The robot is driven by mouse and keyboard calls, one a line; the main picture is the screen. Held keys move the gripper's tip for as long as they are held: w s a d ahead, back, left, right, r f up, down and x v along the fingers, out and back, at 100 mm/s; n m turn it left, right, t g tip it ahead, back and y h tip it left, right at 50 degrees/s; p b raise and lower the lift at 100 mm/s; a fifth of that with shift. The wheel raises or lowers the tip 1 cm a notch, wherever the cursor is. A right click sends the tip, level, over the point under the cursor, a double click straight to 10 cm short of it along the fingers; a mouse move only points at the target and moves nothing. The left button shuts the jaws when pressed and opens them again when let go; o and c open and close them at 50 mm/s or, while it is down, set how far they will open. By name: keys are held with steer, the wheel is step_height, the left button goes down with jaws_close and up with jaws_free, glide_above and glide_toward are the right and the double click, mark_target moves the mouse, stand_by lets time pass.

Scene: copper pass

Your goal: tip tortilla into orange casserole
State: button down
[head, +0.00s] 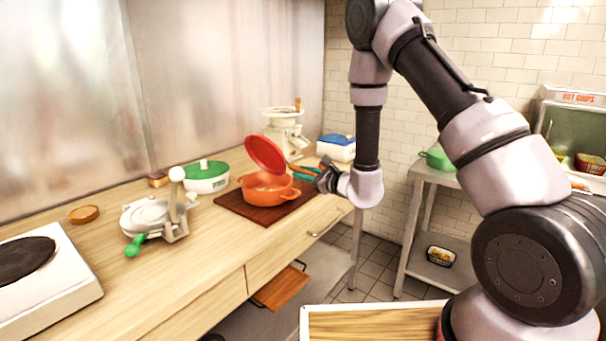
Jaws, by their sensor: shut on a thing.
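The orange casserole (267,193) stands open on a dark brown board on the counter. A red round dish or pan (264,152) is tilted steeply just above its back rim. My gripper (304,173) is to the right of the casserole, with teal parts reaching toward the red pan's lower right edge. It is shut on the red pan, though the grip itself is small in view. I cannot make out a tortilla, either on the pan or inside the casserole.
A tortilla press (155,218) and a green-lidded white pot (206,177) stand left of the brown board (238,208). A cream grinder (284,132) and a blue-lidded box (337,148) stand behind. A hot plate (70,285) is at the near left. The counter's front middle is clear.

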steer(key=shift+r, duration=0.1)
step_height(320, 180, up, 6)
steer(key=w+d, duration=0.1)
steer(key=shift+w, duration=0.35)
stand_by(0.3)
steer(key=shift+d, duration=0.1)
